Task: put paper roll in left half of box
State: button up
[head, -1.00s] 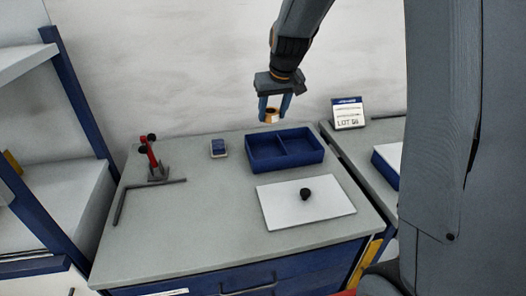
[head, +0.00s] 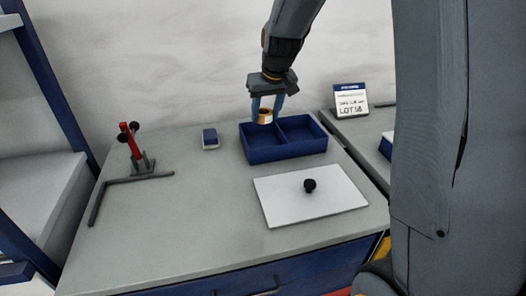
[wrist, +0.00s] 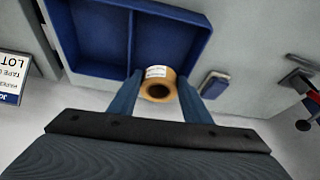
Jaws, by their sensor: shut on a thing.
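The paper roll (head: 264,118) is a tan ring with a white label. It also shows in the wrist view (wrist: 157,84). My gripper (head: 267,113) is shut on it, with one blue finger on each side. The blue box (head: 290,153) has one divider making a left and a right half. In the head view the roll overlaps the back of the left half. In the wrist view it is held near the wall of the box (wrist: 188,53), on that half's side. Its exact height above the box is hard to tell.
A white board (head: 290,205) with a black knob (head: 310,185) lies in front of the box. A small blue-and-white block (head: 210,139) sits to the left. A red clamp-like fixture (head: 133,145) and dark angle bar (head: 120,185) stand further left. A lot sign (head: 350,101) is behind right.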

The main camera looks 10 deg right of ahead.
aim_at(271, 116)
notch_tip(271, 116, down, 10)
jog(key=shift+f+p, duration=0.1)
jog(key=shift+p, duration=0.75)
jog(key=shift+f, duration=0.15)
jog(key=o, duration=1.1)
jog(key=shift+c, duration=0.2)
jog(key=shift+r, duration=0.35)
jog(key=b+v, duration=0.2)
jog(key=v, duration=0.9)
jog(key=shift+s+r, duration=0.15)
jog(key=shift+r, duration=0.15)
jog(key=s+f+g, duration=0.1)
jog(key=s+f, duration=0.1)
jog(key=s, duration=0.6)
jog(key=s+f+g, duration=0.1)
jog(key=s+f, duration=0.2)
jog(key=s, duration=0.5)
jog(key=s+f+m+g, duration=0.1)
jog(key=s+f+g, duration=0.1)
jog(key=s, duration=0.6)
jog(key=shift+a+f, duration=0.25)
jog(key=shift+f, duration=0.5)
